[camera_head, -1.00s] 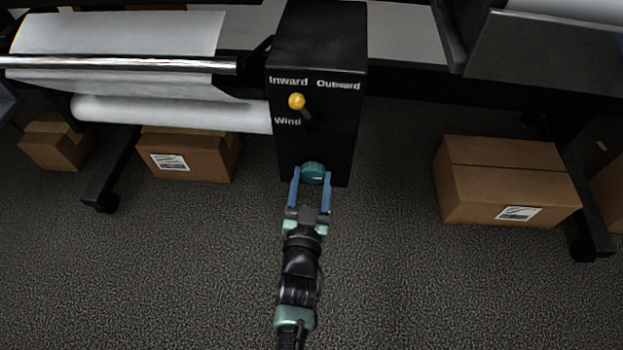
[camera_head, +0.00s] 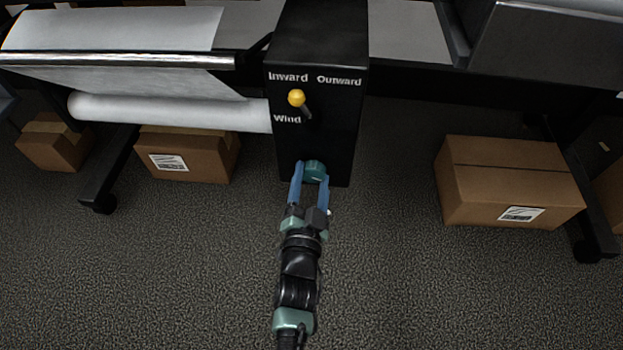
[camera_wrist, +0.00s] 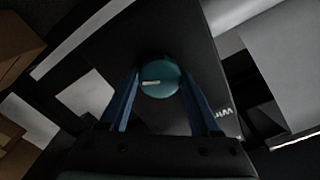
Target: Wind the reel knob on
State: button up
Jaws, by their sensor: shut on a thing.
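The teal round reel knob (camera_head: 314,171) sits low on the front of the black control box (camera_head: 320,135). My gripper (camera_head: 311,172) reaches it from below and is shut on it, with one blue finger on each side. In the wrist view the knob (camera_wrist: 160,77) lies between the blue fingers (camera_wrist: 159,88), with a pale mark pointing left on its face. The box is tilted in that view. A lever with a yellow ball (camera_head: 296,98) stands above the knob, beside the words "Inward", "Outward" and "Wind".
A white film roll (camera_head: 170,112) and a metal bar (camera_head: 120,60) extend left from the box. Cardboard boxes stand on the floor at left (camera_head: 188,155) and right (camera_head: 510,182). The carpet (camera_head: 400,270) around my arm is clear.

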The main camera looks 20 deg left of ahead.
jog(key=shift+f, duration=0.1)
jog(key=o, duration=1.4)
jog(key=shift+s, duration=0.15)
jog(key=p+v, duration=0.5)
jog(key=v, duration=0.7)
jog(key=shift+s+d, duration=0.15)
jog(key=shift+s, duration=0.25)
